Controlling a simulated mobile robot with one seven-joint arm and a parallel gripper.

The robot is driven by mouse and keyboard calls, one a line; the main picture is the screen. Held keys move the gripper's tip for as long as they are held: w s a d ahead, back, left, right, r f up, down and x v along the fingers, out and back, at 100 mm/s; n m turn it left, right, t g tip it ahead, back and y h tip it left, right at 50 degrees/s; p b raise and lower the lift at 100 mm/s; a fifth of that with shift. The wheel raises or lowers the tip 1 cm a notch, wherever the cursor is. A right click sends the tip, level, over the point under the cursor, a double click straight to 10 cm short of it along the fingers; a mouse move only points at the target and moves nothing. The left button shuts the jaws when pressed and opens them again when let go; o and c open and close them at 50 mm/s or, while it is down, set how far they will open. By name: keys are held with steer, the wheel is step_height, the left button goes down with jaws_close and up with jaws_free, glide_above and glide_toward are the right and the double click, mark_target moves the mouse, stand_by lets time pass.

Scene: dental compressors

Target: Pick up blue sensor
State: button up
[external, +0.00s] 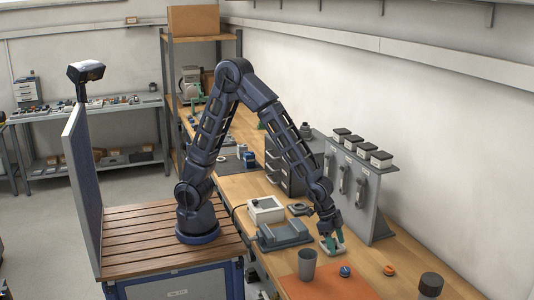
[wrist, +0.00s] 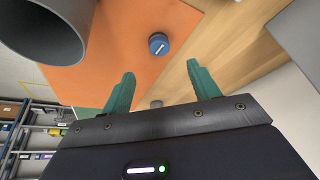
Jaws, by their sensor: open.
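The blue sensor (external: 345,271) is a small round blue piece with a light mark on top. It rests on the orange mat (external: 318,287), near the mat's right edge. It also shows in the wrist view (wrist: 158,43), beyond the fingertips and roughly midway between them. My gripper (external: 333,242) has green fingers, spread apart, with nothing held between them. It also shows in the wrist view (wrist: 161,69). It is above the bench, a little behind the sensor and not touching it.
A grey cup (external: 307,265) stands left of the sensor. An orange round piece (external: 389,270) lies to its right on bare wood. A dark-capped jar (external: 430,286) stands farther right. A grey panel (external: 362,195) with handles is behind my gripper. A white box (external: 265,210) sits left.

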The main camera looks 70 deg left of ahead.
mark_target(345, 269)
steer(key=shift+x, duration=5.45)
steer(key=shift+d, duration=0.15)
steer(key=c, duration=1.1)
steer(key=shift+r, duration=0.1)
